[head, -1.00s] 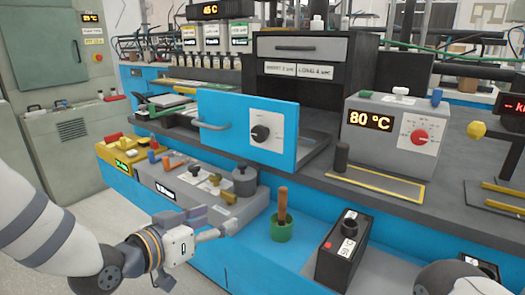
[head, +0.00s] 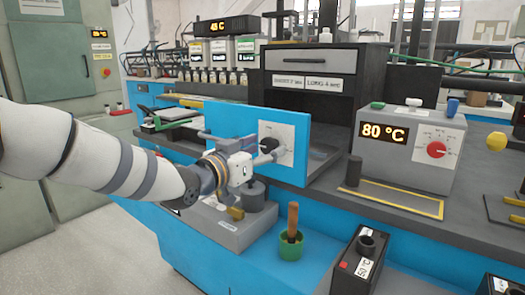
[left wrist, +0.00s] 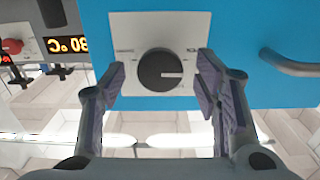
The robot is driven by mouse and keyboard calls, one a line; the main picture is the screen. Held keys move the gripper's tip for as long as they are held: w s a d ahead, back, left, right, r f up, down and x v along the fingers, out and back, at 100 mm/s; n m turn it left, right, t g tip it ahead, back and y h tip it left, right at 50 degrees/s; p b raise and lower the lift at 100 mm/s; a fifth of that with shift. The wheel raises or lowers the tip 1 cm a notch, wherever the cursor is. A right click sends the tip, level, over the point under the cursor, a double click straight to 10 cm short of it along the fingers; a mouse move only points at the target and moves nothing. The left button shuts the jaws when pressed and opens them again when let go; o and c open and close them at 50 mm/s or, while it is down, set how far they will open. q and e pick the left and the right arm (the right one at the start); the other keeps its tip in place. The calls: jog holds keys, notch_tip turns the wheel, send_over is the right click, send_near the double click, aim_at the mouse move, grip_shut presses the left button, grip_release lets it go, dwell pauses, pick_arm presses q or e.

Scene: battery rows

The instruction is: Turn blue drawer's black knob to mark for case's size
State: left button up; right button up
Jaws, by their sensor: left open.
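The blue drawer (head: 225,120) stands pulled out, its front bearing a pale dial plate with a black knob (head: 271,144). In the left wrist view the knob (left wrist: 160,70) faces me, its white pointer line towards picture right; this view is upside down. My left gripper (left wrist: 161,74) is open, one finger either side of the knob, with gaps to both. In the head view my left gripper (head: 265,150) is at the drawer front and partly covers the knob. A black case (head: 356,266) with a white label stands at lower right; its print is too small to read surely.
A grey box (head: 411,146) with an 80 °C display and red dial stands right. Two plates on the black cabinet (head: 370,85) seem to read SHORT 2 and LONG 4. A green cup (head: 291,247) is below; the drawer handle (left wrist: 290,65) is beside my fingers.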

pick_arm(q)
jog(key=shift+c, duration=0.6)
jog(key=c, duration=1.1)
jog(key=shift+o, duration=0.3)
jog(key=m+p, duration=0.1)
jog(key=m, duration=0.1)
jog(key=shift+r+m, duration=0.15)
jog(key=shift+m, duration=0.25)
jog(key=m+p, duration=0.1)
jog(key=m, duration=0.2)
jog(key=shift+m, duration=0.3)
jog(key=m+p, duration=0.1)
jog(key=m, duration=0.4)
pick_arm(e)
jog(key=shift+t, duration=0.5)
jog(key=w+r, duration=0.2)
jog(key=r, duration=0.1)
jog(key=shift+w+r, duration=0.15)
jog(key=shift+w, duration=0.15)
pick_arm(q)
jog(key=shift+m, duration=0.3)
